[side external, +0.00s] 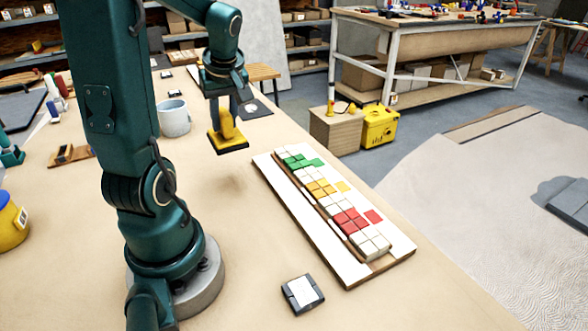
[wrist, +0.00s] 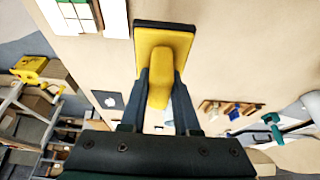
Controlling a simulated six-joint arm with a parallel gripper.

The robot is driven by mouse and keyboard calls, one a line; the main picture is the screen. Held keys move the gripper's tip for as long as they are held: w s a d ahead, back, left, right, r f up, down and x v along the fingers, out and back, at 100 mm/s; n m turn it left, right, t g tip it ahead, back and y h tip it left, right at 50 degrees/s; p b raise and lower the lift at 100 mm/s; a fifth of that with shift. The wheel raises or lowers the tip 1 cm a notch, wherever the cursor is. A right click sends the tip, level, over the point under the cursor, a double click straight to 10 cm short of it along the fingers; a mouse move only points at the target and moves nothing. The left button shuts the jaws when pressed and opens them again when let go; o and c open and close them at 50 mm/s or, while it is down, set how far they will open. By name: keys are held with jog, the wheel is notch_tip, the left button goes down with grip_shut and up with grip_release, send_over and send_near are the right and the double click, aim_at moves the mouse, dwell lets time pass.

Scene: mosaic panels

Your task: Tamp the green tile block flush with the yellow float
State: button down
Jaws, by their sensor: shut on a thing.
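My gripper (side external: 227,112) is shut on the yellow float (side external: 228,138) and holds it above the table, left of the mosaic panel. The float has a yellow handle and a dark flat sole. In the wrist view the float (wrist: 165,50) sits between the two fingers of my gripper (wrist: 160,85). The green tile block (side external: 298,161) is at the far end of the white panel (side external: 345,268). It also shows partly at the top left edge of the wrist view (wrist: 78,10). I cannot tell how high it stands against its neighbours.
Yellow tiles (side external: 321,188), red tiles (side external: 350,220) and white tiles (side external: 371,246) fill the panel's row. A dark box (side external: 302,293) lies near the front. The table between float and panel is clear.

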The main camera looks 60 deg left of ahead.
jog(key=shift+w+r+m, duration=0.15)
jog(key=shift+w+m, duration=0.1)
jog(key=shift+m, duration=0.25)
jog(key=w+d+r+m+t, duration=0.1)
jog(key=w+m+t, duration=0.1)
jog(key=w+m, duration=0.4)
jog(key=m+t+h, duration=0.1)
jog(key=m, duration=0.1)
send_over(300, 156)
jog(key=s+d, duration=0.2)
jog(key=f, duration=0.1)
jog(key=shift+w+a+f, duration=0.15)
jog(key=shift+f, duration=1.15)
jog(key=shift+w+a+f, duration=0.1)
jog(key=shift+a+f, duration=0.05)
jog(key=shift+f, duration=1.15)
jog(key=shift+f, duration=0.8)
notch_tip(300, 156, up, 7)
dwell(0.5)
